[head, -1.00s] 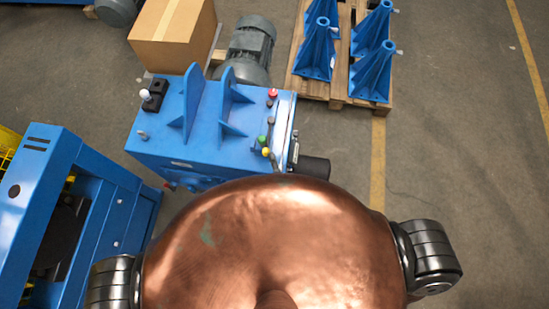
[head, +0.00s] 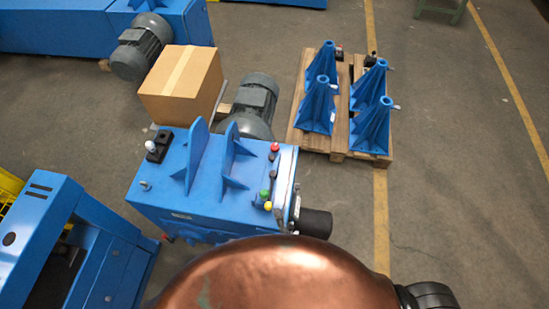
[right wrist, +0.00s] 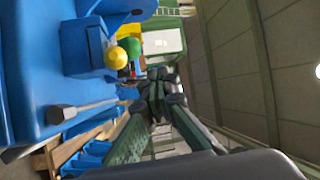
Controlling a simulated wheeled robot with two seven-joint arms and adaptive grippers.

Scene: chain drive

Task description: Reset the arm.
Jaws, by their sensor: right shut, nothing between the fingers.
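My right gripper (right wrist: 160,95) shows in the right wrist view. Its dark fingers are together and nothing is between them. A blue machine housing (right wrist: 28,75) fills the left of that view, with a yellow button (right wrist: 116,58) and a green button (right wrist: 133,46) beyond the fingers' left side. In the head view the same blue machine (head: 205,195) stands in front of my copper-coloured body, its buttons along its right edge. I make out neither gripper in the head view, and my left gripper is out of sight.
A cardboard box (head: 180,88) and a grey motor (head: 254,100) stand behind the machine. Several blue cone-shaped stands (head: 317,105) sit on a wooden pallet (head: 340,148). A blue frame (head: 95,245) is at the left. The floor (head: 455,180) at the right is clear.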

